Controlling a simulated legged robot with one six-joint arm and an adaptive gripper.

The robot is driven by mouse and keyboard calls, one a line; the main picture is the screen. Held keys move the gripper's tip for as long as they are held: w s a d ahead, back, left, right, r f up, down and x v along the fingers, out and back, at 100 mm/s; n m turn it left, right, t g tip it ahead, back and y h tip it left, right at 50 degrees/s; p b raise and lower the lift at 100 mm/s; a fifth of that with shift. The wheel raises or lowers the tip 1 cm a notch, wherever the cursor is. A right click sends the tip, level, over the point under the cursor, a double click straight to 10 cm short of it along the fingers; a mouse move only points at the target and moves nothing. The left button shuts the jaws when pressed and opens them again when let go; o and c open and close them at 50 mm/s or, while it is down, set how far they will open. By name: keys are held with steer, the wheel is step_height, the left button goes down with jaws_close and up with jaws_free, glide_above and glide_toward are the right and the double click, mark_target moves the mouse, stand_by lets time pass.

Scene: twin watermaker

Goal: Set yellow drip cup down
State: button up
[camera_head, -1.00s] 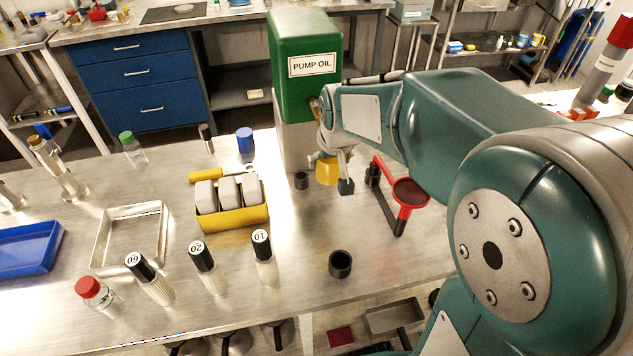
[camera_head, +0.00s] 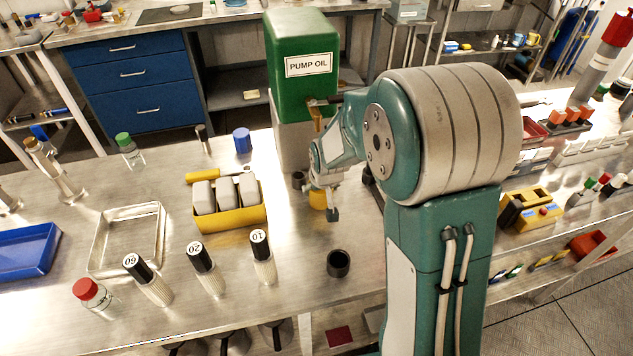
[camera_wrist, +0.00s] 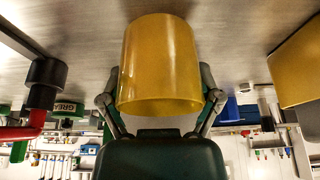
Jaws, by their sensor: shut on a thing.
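The yellow drip cup (camera_head: 317,199) is between the fingers of my gripper (camera_head: 325,205), in front of the green pump oil can (camera_head: 303,68). In the wrist view the cup (camera_wrist: 158,65) fills the middle, with one dark finger on each side; that view is upside down, with the steel bench at the top. My gripper is shut on the cup. The cup's base is at or just above the bench top (camera_head: 290,230); I cannot tell whether it touches. My wrist hides part of the cup in the head view.
A small black cup (camera_head: 338,263) stands nearer the front edge. A yellow rack with white blocks (camera_head: 232,217) and a bottle marked 10 (camera_head: 262,256) stand to the left. Another dark cup (camera_head: 298,180) is close beside my gripper. Bare bench lies between the gripper and the black cup.

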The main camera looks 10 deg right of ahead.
steer(key=w, duration=0.3)
steer(key=shift+w+f, duration=0.2)
steer(key=shift+w, duration=0.15)
steer(key=shift+s+f, duration=0.1)
steer(key=shift+f, duration=0.3)
steer(key=o, duration=0.9)
steer(key=shift+f, duration=0.1)
steer(key=v, duration=1.2)
steer(key=shift+t, duration=0.6)
steer(key=s+r, duration=0.3)
steer(key=s, duration=0.5)
steer(key=s+r, duration=0.3)
steer(key=s, duration=0.5)
steer(key=s+r, duration=0.3)
steer(key=s, duration=0.6)
steer(key=shift+r, duration=0.4)
